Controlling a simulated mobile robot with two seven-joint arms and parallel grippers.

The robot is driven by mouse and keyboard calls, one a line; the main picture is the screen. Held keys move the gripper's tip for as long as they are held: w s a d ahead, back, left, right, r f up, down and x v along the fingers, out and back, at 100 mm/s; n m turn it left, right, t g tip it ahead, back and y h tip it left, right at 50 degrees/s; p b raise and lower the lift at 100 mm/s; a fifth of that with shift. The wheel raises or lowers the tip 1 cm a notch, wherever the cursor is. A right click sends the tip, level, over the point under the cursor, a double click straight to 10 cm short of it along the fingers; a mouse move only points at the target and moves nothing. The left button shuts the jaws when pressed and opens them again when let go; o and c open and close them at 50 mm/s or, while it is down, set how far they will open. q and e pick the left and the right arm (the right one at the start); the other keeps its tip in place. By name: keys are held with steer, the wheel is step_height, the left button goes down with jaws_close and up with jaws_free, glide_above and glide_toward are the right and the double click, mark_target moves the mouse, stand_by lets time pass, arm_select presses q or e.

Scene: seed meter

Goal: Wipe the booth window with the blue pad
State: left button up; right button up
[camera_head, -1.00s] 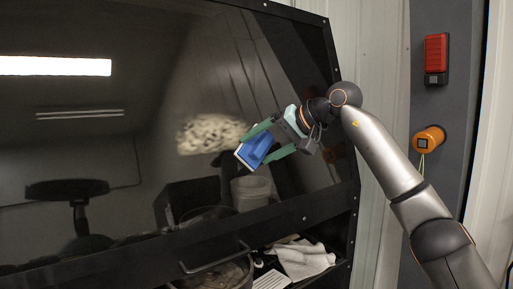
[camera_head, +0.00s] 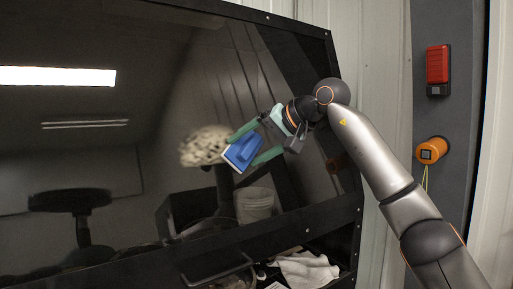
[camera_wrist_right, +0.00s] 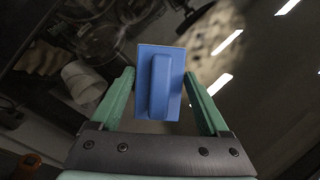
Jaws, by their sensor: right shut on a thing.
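The booth window (camera_head: 130,110) is a large dark, reflective pane in a black frame, filling the left of the head view. A pale mottled smudge (camera_head: 203,146) is on it; it also shows in the right wrist view (camera_wrist_right: 210,32). The blue pad (camera_head: 241,153) has a raised grip and a white edge. My right gripper (camera_head: 252,146) is shut on the pad, a green finger on either side, just right of the smudge. The pad also shows between the fingers in the right wrist view (camera_wrist_right: 160,85). I cannot tell whether it touches the pane. My left gripper is not in view.
Below the pane is an open shelf with a white cloth (camera_head: 305,270) and a dark bar handle (camera_head: 215,270). A white bucket (camera_head: 254,204) shows in the pane. A red box (camera_head: 437,70) and an orange round fitting (camera_head: 431,150) are on the grey post at right.

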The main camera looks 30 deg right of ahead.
mark_target(228, 153)
steer(key=shift+a, duration=1.95)
steer(key=shift+s+a, duration=0.1)
steer(key=shift+s+a, duration=0.2)
steer(key=shift+a, duration=7)
steer(key=s+r+b, duration=0.1)
steer(key=s, duration=0.4)
steer(key=shift+s+d+r, duration=0.15)
steer(key=shift+s+r, duration=0.15)
steer(key=shift+s, duration=0.1)
steer(key=s, duration=0.2)
steer(key=shift+s+r, duration=0.4)
